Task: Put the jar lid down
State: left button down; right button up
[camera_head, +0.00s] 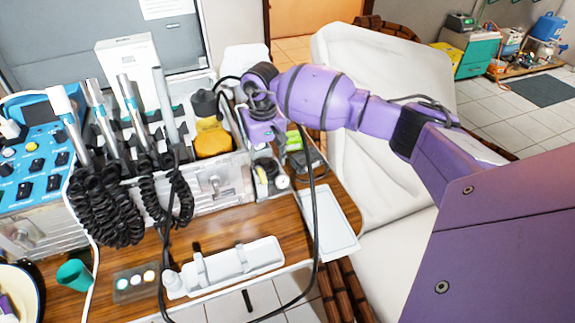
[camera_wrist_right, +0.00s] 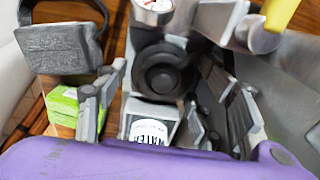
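My right gripper (camera_head: 262,118) points down at the right end of the dental unit, over the small items there. In the right wrist view its fingers (camera_wrist_right: 165,100) stand apart. A round black ringed piece (camera_wrist_right: 165,75), which may be the jar lid, shows between them; I see no clear contact with the fingers. Below it in that view is a white round top with printed letters (camera_wrist_right: 150,132), in a light holder. No jar lid can be made out for sure in the head view, where the wrist hides the spot. My left gripper is not in view.
A round gauge (camera_head: 281,182), a green box (camera_head: 293,140) and a dark block (camera_head: 309,163) crowd the gripper. A yellow piece (camera_head: 212,140) stands left. A white tray (camera_head: 329,221) lies at the table's right edge. Black cables hang near it. Bare wood (camera_head: 240,226) shows in front.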

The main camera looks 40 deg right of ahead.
aim_at(266, 161)
jog(key=shift+r, duration=0.1)
jog(key=shift+r, duration=0.2)
notch_tip(266, 161, up, 12)
